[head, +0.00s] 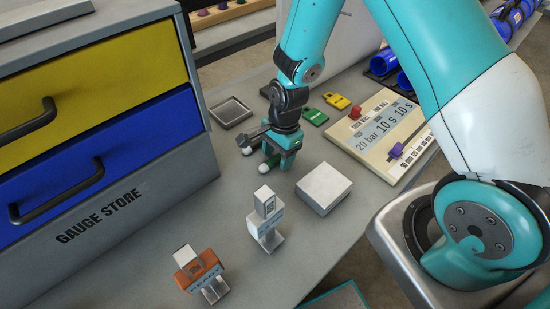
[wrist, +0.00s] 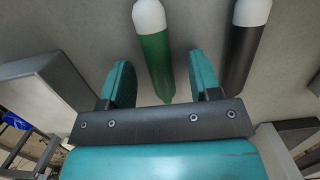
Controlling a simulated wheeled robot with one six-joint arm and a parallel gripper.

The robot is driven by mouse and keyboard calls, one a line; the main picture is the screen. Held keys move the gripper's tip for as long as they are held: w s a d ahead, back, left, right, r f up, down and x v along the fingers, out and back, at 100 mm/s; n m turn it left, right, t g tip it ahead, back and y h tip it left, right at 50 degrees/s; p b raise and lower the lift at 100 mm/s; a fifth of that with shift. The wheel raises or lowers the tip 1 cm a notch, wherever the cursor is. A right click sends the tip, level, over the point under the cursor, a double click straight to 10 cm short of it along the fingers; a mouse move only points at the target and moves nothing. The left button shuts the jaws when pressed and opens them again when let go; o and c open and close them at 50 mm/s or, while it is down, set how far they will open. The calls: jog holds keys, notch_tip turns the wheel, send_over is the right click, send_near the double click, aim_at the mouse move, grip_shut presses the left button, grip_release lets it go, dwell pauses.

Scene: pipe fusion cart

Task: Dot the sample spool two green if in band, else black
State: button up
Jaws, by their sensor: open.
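My gripper (head: 277,160) points down over the grey bench, its jaws open. In the wrist view a green marker (wrist: 155,52) with a white end lies between the two teal fingers (wrist: 160,85), with gaps on both sides. A black marker (wrist: 243,50) with a white end lies outside the right finger. In the head view the green marker (head: 273,160) is partly hidden by my gripper, and the black marker (head: 255,136) lies just left of it. Blue pipe pieces (head: 405,82) show at the right, partly behind my arm; I cannot tell which is sample spool two.
A white box (head: 323,190), a grey-white gauge block (head: 265,220) and an orange one (head: 198,272) stand in front. A dark tray (head: 231,112), green tag (head: 315,117), yellow tag (head: 337,101) and settings panel (head: 385,135) lie behind. The drawer cabinet (head: 100,130) fills the left.

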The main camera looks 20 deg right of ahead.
jog(key=shift+c, duration=0.2)
jog(key=c, duration=1)
jog(key=shift+r, duration=0.15)
